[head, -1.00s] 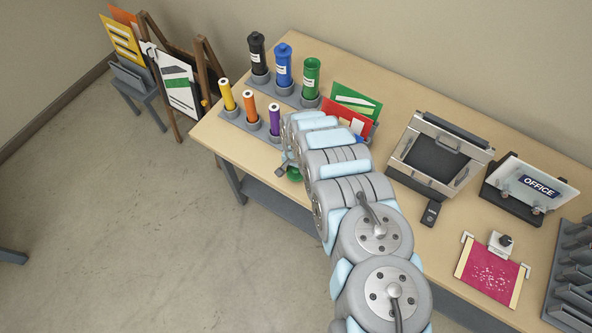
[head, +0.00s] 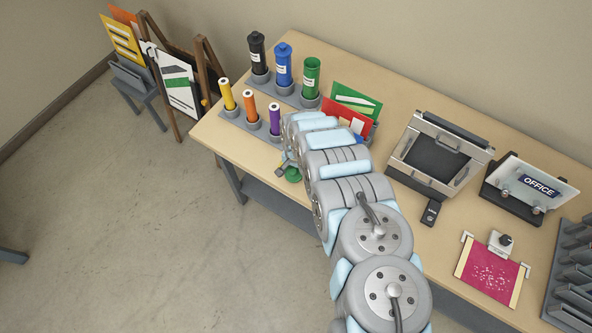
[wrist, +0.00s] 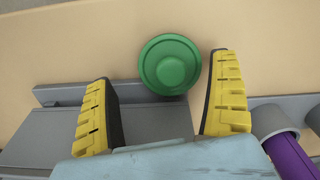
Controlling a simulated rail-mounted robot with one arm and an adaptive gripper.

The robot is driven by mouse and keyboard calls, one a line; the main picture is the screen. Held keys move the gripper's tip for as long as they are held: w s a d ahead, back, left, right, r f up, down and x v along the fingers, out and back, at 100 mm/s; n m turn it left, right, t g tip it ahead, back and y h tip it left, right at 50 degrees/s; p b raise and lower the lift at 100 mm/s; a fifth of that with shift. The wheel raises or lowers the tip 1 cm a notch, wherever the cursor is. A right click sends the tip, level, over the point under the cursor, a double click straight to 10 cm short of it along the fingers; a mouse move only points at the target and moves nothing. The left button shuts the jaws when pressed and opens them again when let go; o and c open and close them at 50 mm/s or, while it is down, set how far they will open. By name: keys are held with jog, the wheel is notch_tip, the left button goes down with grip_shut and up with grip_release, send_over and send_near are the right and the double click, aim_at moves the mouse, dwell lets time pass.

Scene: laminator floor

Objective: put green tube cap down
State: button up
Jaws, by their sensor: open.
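The green tube cap (wrist: 168,64) is a round disc with a raised rim. In the wrist view it lies between and slightly beyond the fingertips, over the tan tabletop and the edge of a grey holder. My gripper (wrist: 160,72) is open, with yellow-padded fingers on either side of the cap. A gap shows at the left finger and a narrow one at the right. In the head view the cap (head: 293,174) shows beside my wrist, near the table's front edge. I cannot tell its exact height. The green tube (head: 311,78) stands upright in the rack, its top open.
Black (head: 258,55) and blue (head: 283,65) capped tubes stand beside the green one. Yellow (head: 228,95), orange (head: 250,108) and purple (head: 274,120) tubes stand in front. A laminator-like machine (head: 437,155) is to the right. Cards (head: 345,118) stand behind my wrist.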

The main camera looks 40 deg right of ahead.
aim_at(296, 171)
jog(key=shift+r+b, duration=0.35)
jog(key=shift+r, duration=2.9)
jog(key=shift+w+r, duration=0.1)
jog(key=shift+r, duration=2.55)
